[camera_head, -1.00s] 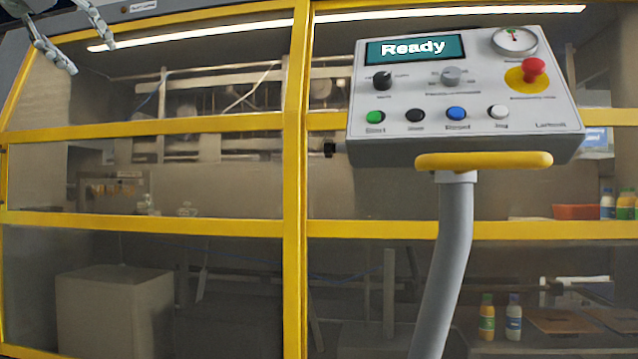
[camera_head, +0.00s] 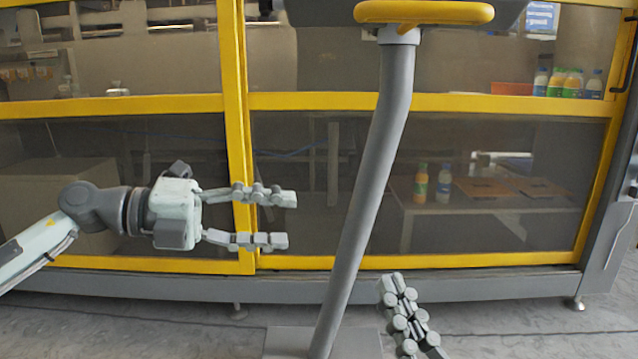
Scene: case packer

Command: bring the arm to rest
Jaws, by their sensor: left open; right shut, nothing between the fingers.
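My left gripper (camera_head: 290,220) comes in from the left with its two fingers spread apart and nothing between them. It is in front of the yellow-framed machine doors, left of the grey panel post (camera_head: 362,190). My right gripper (camera_head: 392,290) shows at the bottom, right of the post, with its fingers together and pointing up. Nothing shows between its fingers. The rest of the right arm is below the picture.
The post stands on a base plate (camera_head: 290,342) on the floor, between my grippers. A yellow handle bar (camera_head: 424,12) tops it; the control panel is mostly cut off. Bottles (camera_head: 443,184) stand behind the machine's clear doors. Floor at right (camera_head: 510,325) is clear.

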